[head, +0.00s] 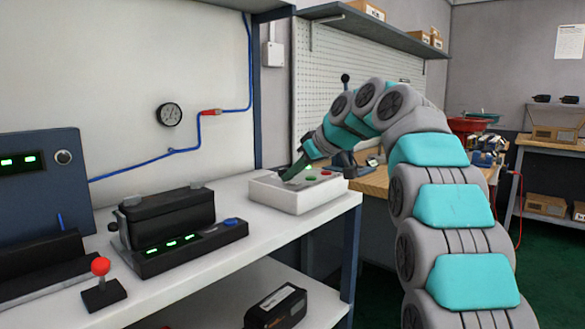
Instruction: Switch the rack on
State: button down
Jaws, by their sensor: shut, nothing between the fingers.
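A light grey control box (298,192) sits at the right end of the white bench shelf. Its top carries a green button (311,178) and a red button (326,172). My gripper (290,177) is shut and empty, with its green-tipped fingers pointing down at the left part of the box top. I cannot tell whether the fingertips touch the box. The fingers hide part of the box's upper face. The dark blue rack unit (40,180) at the left has lit green displays and a knob.
A black device with green displays (180,245) and a red-balled joystick (103,285) stand on the white bench (235,262). A gauge (169,114) and blue hose are on the wall. A wooden bench with a red item (466,126) lies behind my arm.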

jog(key=shift+w, duration=0.1)
jog(key=shift+w+a+r+p, duration=0.1)
jog(key=shift+w+a+p, duration=0.2)
jog(key=shift+w+a, duration=0.25)
jog(key=shift+s, duration=0.15)
